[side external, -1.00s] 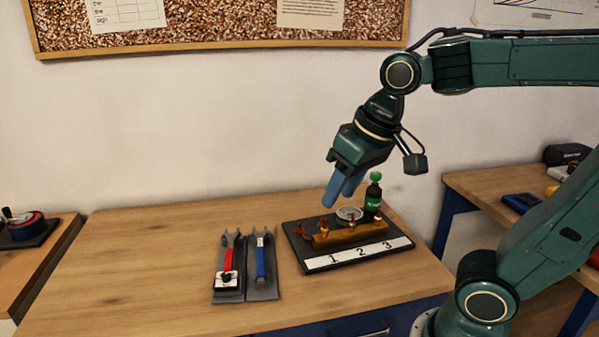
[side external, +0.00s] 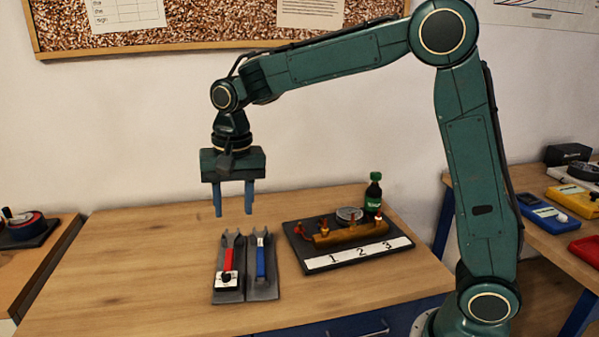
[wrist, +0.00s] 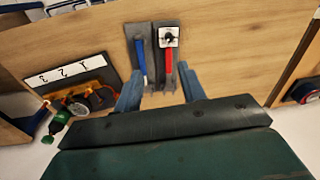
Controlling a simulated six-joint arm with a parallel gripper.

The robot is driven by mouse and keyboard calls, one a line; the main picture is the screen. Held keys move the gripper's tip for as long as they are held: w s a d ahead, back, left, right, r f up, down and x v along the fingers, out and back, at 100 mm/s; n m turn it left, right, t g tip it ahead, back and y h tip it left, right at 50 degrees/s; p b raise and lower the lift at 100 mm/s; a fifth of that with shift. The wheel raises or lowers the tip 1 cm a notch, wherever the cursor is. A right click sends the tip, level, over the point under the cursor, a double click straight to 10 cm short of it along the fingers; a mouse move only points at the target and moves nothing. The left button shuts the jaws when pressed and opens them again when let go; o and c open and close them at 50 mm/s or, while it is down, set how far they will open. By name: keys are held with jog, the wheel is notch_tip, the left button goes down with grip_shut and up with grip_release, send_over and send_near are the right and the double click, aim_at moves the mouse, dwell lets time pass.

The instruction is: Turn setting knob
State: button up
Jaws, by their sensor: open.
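A black knob (side external: 226,278) sits on a small white dial plate at the near end of the red-handled wrench (side external: 228,258). The knob also shows in the wrist view (wrist: 168,38), beyond the red handle. This wrench lies on a dark grey tray beside a blue-handled wrench (side external: 260,262) on its own tray. My gripper (side external: 233,213) is open and empty, fingers pointing down, in the air above the wrenches' open jaw ends. In the wrist view, its blue fingers (wrist: 160,86) stand either side of the two wrenches. I cannot read the knob's setting.
A dark board (side external: 313,269) with a brass manifold (side external: 349,233), a round gauge (side external: 349,214) and numbers 1, 2, 3 is to the right. A green-labelled bottle (side external: 373,193) stands behind it. The table's left side is clear.

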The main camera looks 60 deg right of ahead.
aim_at(226, 274)
jog(key=shift+m+g, duration=0.3)
jog(key=shift+m, duration=0.3)
jog(key=w+f, duration=0.1)
jog(key=w+a+f, duration=0.1)
jog(key=w+f, duration=0.1)
jog(key=shift+a, duration=0.2)
jog(key=shift+f, duration=0.15)
notch_tip(226, 274, down, 13)
jog(key=shift+w+a+f, duration=0.1)
jog(key=shift+f, duration=0.1)
grip_shut()
